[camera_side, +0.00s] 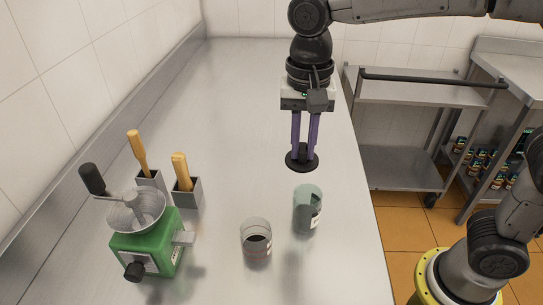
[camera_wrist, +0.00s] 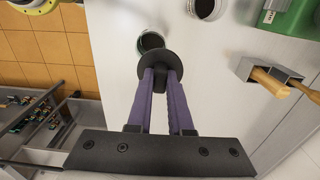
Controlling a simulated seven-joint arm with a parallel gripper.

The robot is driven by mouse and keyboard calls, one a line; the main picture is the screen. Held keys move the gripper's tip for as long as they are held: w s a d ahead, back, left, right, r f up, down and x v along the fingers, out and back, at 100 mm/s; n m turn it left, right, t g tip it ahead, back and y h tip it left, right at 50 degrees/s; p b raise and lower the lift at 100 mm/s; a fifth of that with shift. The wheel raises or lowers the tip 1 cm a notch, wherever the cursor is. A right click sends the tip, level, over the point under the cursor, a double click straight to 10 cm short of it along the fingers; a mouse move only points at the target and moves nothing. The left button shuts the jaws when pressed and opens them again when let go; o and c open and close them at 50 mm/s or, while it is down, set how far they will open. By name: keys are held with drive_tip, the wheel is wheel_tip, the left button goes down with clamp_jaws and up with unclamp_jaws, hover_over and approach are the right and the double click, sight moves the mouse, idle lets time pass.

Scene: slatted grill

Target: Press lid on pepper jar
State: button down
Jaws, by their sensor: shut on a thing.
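My gripper (camera_side: 304,148) has purple fingers shut on the knob of a round black lid (camera_side: 302,165). The lid is held level in the air above the counter. In the wrist view the lid (camera_wrist: 165,62) lies at the tips of my gripper (camera_wrist: 160,75) and overlaps part of an open jar. That greenish glass jar (camera_side: 306,215) stands upright on the counter, below and nearer the camera than the lid; its mouth (camera_wrist: 151,41) shows in the wrist view. A second open glass jar (camera_side: 256,240) with dark contents stands to its left. I cannot tell which one holds pepper.
A green hand-cranked mill (camera_side: 145,245) stands at the left front. Two metal holders (camera_side: 187,195) with wooden-handled tools are behind it. The counter (camera_side: 235,110) is clear behind the jars. Its right edge runs close to the greenish jar.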

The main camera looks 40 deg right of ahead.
drive_tip(key=shift+s+d+r, duration=0.2)
drive_tip(key=shift+s+r, duration=0.1)
drive_tip(key=shift+s, duration=0.2)
drive_tip(key=shift+s+d+r, duration=0.15)
drive_tip(key=shift+s+r, duration=0.15)
drive_tip(key=shift+s, duration=0.15)
wheel_tip(320, 180, down, 7)
idle(0.4)
drive_tip(key=shift+f, duration=0.95)
idle(1.2)
drive_tip(key=c, duration=0.8)
unclamp_jaws()
drive_tip(key=shift+o, duration=0.2)
wheel_tip(320, 180, up, 14)
drive_tip(key=shift+f, duration=0.1)
